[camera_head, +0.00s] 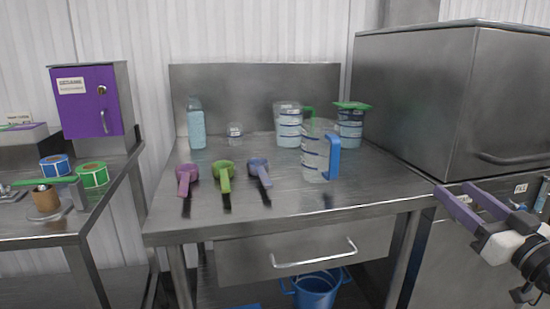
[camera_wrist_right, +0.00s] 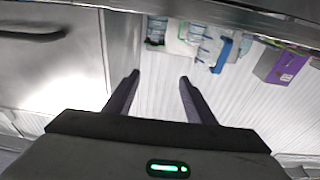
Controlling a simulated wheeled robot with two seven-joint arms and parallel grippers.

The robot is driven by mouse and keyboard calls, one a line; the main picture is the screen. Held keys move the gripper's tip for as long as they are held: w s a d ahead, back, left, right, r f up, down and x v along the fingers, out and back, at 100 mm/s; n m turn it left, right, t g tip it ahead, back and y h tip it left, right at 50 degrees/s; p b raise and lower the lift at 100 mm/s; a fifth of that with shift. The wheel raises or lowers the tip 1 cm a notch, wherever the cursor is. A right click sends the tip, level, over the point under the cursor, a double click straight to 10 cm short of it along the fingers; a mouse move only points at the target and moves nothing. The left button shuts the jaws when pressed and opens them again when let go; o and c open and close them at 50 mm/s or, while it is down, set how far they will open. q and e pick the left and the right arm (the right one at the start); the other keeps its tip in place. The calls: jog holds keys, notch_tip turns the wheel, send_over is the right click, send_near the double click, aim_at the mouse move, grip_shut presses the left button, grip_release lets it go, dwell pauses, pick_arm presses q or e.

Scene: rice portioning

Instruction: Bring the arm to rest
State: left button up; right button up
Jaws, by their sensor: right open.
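My right gripper (camera_head: 466,204) is at the right of the head view, in front of the steel cabinet and right of the table's edge. Its two purple-grey fingers are apart with nothing between them. In the right wrist view the fingers (camera_wrist_right: 158,84) are also spread and empty, with the wall behind them. My left gripper is not in either view.
The steel table (camera_head: 265,203) carries a purple scoop (camera_head: 187,175), a green scoop (camera_head: 223,172), a blue scoop (camera_head: 260,169), a blue-handled jug (camera_head: 315,155) and other containers. A steel cabinet (camera_head: 420,95) stands right; a blue bucket (camera_head: 317,292) sits below.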

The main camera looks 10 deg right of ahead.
jog(key=s+a+f+g+p, duration=0.1)
jog(key=s+a+f+g, duration=0.15)
jog(key=f, duration=0.55)
jog(key=s+a+f+g+p, duration=0.1)
jog(key=s+a+f+p, duration=0.1)
jog(key=a+f, duration=0.35)
jog(key=s+a+f+g+p, duration=0.1)
jog(key=s+f+g, duration=0.1)
jog(key=f, duration=0.7)
jog(key=s+a+f+g+p, duration=0.2)
jog(key=s+a+f, duration=0.5)
jog(key=s+a, duration=0.2)
jog(key=s+a+f+n+g+p, duration=0.1)
jog(key=s+a+f+g+p, duration=0.1)
jog(key=s+a+f, duration=0.5)
jog(key=s+a+g, duration=0.1)
jog(key=s+a, duration=0.1)
jog(key=s, duration=0.1)
jog(key=shift+f+y, duration=0.35)
jog(key=shift+y, duration=0.05)
jog(key=shift+s+g, duration=0.1)
jog(key=shift+g, duration=0.15)
